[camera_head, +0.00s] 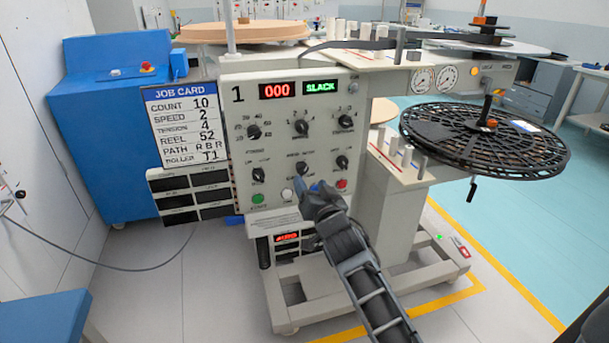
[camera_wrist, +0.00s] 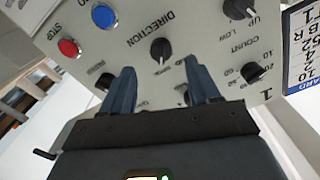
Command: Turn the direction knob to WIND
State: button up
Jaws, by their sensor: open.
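The direction knob (camera_wrist: 160,50) is a black round knob on the grey panel, with the word DIRECTION beside it in the wrist view. It also shows in the head view as the lower middle knob (camera_head: 301,168). In the wrist view its pale mark seems to face the panel's top edge; the small position labels are too blurred to read. My gripper (camera_wrist: 160,72) is open and empty, with its blue fingers apart on either side of the knob's line. The knob shows between and beyond the fingertips, apart from them. In the head view my gripper (camera_head: 309,187) is just below the knob.
A count knob (camera_wrist: 252,72) and another knob (camera_wrist: 243,8) sit to the right in the wrist view. A red STOP button (camera_wrist: 68,47) and a blue button (camera_wrist: 104,16) are at the left. A job card (camera_head: 181,122) hangs beside the panel. A black reel (camera_head: 480,140) juts out right.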

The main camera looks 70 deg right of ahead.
aim_at(304, 172)
jog(key=shift+p+x, duration=0.35)
jog(key=shift+x, duration=2.75)
jog(key=shift+c, duration=0.4)
jog(key=c, duration=1)
jog(key=shift+o, duration=0.2)
jog(key=n+p, duration=0.1)
jog(key=n, duration=0.5)
jog(key=shift+n, duration=0.3)
jog(key=n+p, duration=0.1)
jog(key=n, duration=0.4)
jog(key=shift+n, duration=0.3)
